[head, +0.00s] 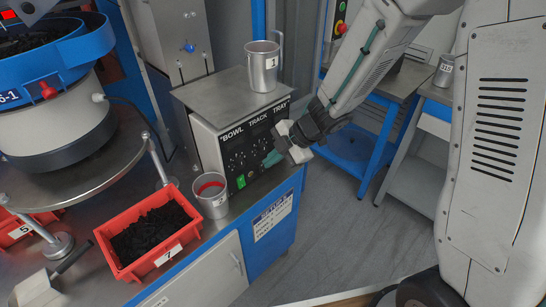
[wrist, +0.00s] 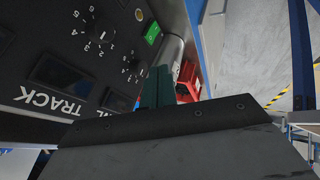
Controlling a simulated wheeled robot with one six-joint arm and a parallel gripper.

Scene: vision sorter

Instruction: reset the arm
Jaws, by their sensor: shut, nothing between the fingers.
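My gripper (head: 272,158) is shut and empty in the head view, at the end of my arm, which reaches down from the upper right. It is in front of the right part of the control box (head: 206,147) labelled BOWL, TRACK, TRAY. I cannot tell whether it touches the panel. In the wrist view the green fingers of my gripper (wrist: 157,88) are together, and the panel with its dials (wrist: 95,35) fills the upper left. Part of the fingers is hidden behind the dark gripper body.
A metal mug (head: 263,70) stands on the control box. A metal cup (head: 211,198) and a red bin (head: 140,249) of black parts are on the bench to the left. A bowl feeder (head: 45,120) stands at the far left. Grey floor (head: 335,220) is open to the right.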

